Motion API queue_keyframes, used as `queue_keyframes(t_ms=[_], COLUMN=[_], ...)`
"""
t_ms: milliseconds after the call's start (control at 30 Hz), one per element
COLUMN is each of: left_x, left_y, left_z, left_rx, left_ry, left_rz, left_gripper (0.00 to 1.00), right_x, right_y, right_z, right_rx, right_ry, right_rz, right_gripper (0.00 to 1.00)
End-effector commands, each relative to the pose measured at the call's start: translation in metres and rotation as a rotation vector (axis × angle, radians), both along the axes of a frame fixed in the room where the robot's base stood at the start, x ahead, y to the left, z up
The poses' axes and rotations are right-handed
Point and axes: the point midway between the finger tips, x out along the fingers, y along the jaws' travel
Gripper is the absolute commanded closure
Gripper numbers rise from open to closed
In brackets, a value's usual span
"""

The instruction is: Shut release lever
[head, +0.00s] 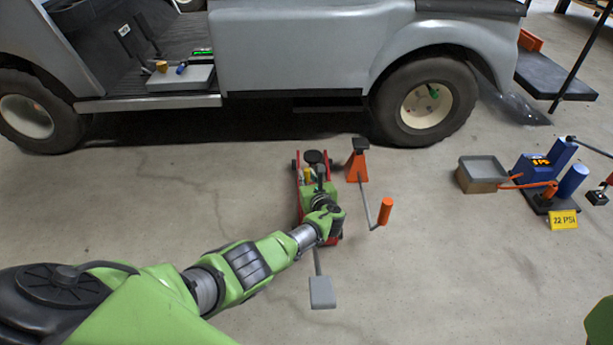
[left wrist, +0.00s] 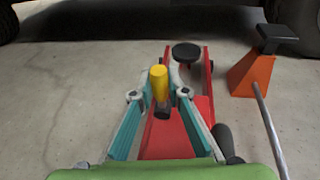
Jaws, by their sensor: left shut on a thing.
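The red floor jack (head: 332,238) stands on the floor in front of the cart; its red frame also shows in the left wrist view (left wrist: 188,130). Its round black saddle (head: 314,157) is at the far end. The release lever with a yellow grip (left wrist: 158,82) stands up on the jack; the yellow also shows in the head view (head: 307,174). My left gripper (left wrist: 162,92) is over the jack, its teal fingers shut on the lever from both sides. My arm hides much of the jack in the head view. My right gripper is out of view.
An orange jack stand (head: 357,166) is close to the jack's right, beside a grey rod with an orange grip (head: 385,211). A grey pedal (head: 322,292) is at the near end. The grey cart (head: 300,50) stands behind. A blue pump unit (head: 537,170) is at right.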

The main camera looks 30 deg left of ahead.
Motion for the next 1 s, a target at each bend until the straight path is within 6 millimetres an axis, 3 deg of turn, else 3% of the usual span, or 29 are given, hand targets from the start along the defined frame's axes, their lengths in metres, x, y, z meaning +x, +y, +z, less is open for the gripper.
queue_keyframes(t_ms=[167, 200, 267, 667, 1000], left_x=[0.0, 0.0, 0.0, 0.0, 0.0], left_y=[0.001, 0.001, 0.0, 0.0, 0.0], left_z=[0.0, 0.0, 0.0, 0.002, 0.035], left_rx=[0.005, 0.005, 0.003, 0.0, 0.0], left_ry=[0.002, 0.002, 0.002, -0.001, -0.005], left_rz=[-0.001, -0.001, -0.001, -0.001, -0.001], left_gripper=[1.0, 0.77, 0.67, 0.67, 0.67], right_x=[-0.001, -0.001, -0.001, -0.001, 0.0], right_y=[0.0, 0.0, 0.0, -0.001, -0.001], right_z=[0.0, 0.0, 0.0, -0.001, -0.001], right_rx=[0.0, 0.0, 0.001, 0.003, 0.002], right_ry=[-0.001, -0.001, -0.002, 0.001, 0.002], right_rz=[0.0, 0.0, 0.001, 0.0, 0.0], right_gripper=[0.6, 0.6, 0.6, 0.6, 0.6])
